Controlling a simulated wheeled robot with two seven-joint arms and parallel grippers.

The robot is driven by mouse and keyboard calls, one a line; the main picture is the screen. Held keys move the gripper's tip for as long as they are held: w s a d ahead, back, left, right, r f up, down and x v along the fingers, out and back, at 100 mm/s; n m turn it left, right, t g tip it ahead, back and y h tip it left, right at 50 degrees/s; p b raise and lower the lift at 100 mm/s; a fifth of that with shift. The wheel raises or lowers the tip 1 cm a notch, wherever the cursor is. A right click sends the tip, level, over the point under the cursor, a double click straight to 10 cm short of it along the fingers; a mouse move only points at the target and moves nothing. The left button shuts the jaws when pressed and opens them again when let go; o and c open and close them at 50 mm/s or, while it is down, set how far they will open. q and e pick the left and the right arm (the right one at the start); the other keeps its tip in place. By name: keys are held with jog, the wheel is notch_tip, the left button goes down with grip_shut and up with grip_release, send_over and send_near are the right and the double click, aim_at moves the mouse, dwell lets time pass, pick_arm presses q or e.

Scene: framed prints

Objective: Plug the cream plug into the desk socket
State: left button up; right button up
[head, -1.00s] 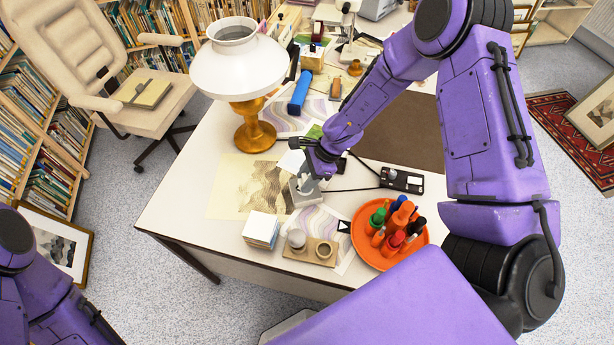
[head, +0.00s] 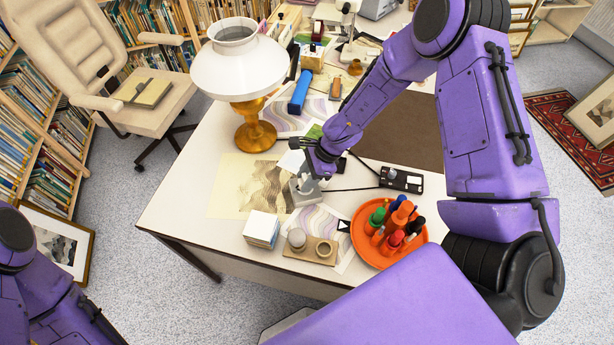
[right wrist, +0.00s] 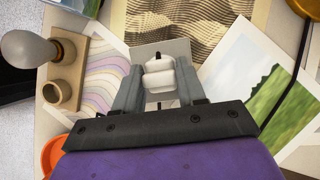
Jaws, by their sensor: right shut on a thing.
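The cream plug (right wrist: 158,76) sits between the two fingers of my right gripper (right wrist: 160,88), which is shut on it. A dark prong or slot shows at its far end in the right wrist view. A pale grey block, which looks like the desk socket (right wrist: 178,48), lies just beyond and below the plug. In the head view my right gripper (head: 307,178) is over the grey socket (head: 303,193) on the white desk. I cannot tell whether the plug touches the socket or is in it. My left gripper is out of view.
A lamp (head: 254,130) stands at left. A black strip (head: 402,180) with a cord lies right of the gripper. Prints (head: 240,180) lie flat around.

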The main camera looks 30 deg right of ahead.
jog(key=shift+f+b, duration=0.3)
jog(key=shift+f, duration=0.3)
jog(key=o, duration=1.1)
jog(key=shift+r, duration=0.1)
jog(key=v, duration=1)
jog(key=shift+d+r, duration=0.15)
jog(key=shift+r, duration=0.1)
